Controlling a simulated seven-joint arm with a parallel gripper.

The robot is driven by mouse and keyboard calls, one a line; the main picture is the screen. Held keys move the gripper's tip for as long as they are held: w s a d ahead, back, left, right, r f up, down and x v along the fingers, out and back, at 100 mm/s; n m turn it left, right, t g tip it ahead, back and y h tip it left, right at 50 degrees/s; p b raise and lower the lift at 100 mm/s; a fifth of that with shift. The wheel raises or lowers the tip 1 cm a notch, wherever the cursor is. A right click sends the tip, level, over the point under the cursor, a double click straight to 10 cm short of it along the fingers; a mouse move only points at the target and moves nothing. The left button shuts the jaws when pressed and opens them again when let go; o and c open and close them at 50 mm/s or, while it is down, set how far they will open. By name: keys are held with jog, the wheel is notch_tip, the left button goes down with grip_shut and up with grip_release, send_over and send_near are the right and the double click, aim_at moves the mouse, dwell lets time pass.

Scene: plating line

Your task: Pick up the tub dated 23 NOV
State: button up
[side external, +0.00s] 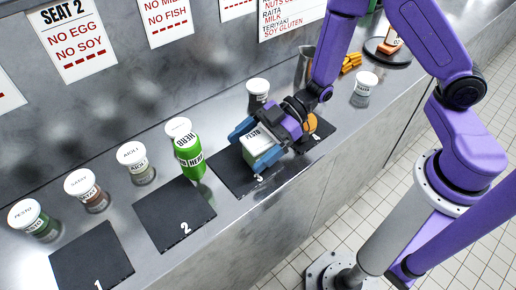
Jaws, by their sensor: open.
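A white-lidded tub (262,152) marked PESTO is at slate mat 3, partly hidden by my gripper. Its date cannot be read. My gripper (258,146) is open, with its blue fingers around or close beside this tub; I cannot tell whether they touch it. Other lidded tubs stand along the wall: a PESTO tub (35,222), a SATAY tub (87,191) and an AIOLI tub (136,163) at the left. Another tub (258,90) is behind my gripper, and one more (365,87) is at the right. No 23 NOV date is legible on any tub.
A green herb bottle (187,151) stands left of my gripper. Slate mats 1 (92,268), 2 (174,212) and 3 (232,178) lie along the counter; the first two are bare. A metal jug (304,65) and a dark plate (376,52) are farther back.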

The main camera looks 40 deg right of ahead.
jog(key=c, duration=1.2)
jog(key=shift+r, duration=0.1)
